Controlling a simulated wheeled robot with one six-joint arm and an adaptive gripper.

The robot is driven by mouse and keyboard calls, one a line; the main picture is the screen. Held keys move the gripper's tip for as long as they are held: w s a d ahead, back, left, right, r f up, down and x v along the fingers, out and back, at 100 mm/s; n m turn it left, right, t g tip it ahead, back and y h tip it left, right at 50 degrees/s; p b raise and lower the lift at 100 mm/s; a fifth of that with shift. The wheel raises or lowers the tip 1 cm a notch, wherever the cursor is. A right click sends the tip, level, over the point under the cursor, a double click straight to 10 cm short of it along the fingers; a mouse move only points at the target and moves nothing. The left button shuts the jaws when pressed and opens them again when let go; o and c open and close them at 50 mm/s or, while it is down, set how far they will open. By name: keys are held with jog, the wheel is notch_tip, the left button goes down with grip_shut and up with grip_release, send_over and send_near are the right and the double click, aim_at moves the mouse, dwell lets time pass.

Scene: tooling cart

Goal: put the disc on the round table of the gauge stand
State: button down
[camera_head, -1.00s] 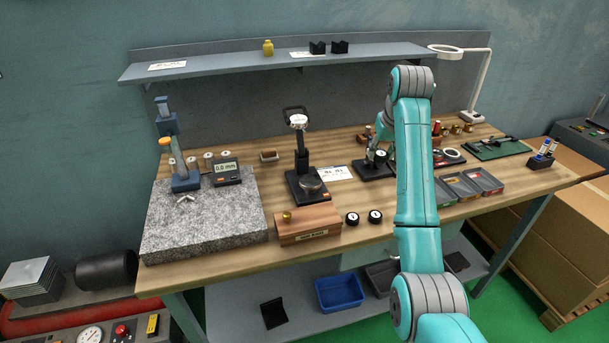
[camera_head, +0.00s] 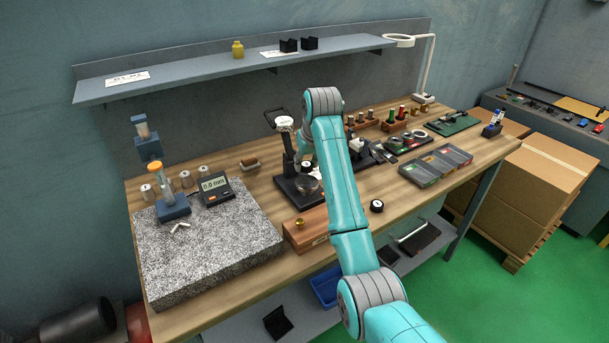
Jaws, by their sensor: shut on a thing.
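The gauge stand (camera_head: 285,150) has a black base and column with a round dial at its top. My gripper (camera_head: 306,159) is just above the table, partly hidden behind my teal arm. It is shut on a small dark disc with a pale face (camera_head: 307,164). The disc appears apart from the table, with a small gap below it; the exact height is hard to tell.
A wooden block (camera_head: 304,230) stands in front of the stand. A black knob-like piece (camera_head: 377,206) lies to the right. A granite plate (camera_head: 205,250) with a digital readout (camera_head: 213,187) is at left. Open trays (camera_head: 420,172) lie at right.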

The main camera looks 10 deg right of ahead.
aim_at(308, 171)
jog(key=shift+d+f, duration=0.1)
jog(key=shift+f, duration=2.05)
jog(key=shift+f, duration=0.15)
jog(key=c, duration=0.7)
grip_release()
jog(key=shift+o, duration=0.2)
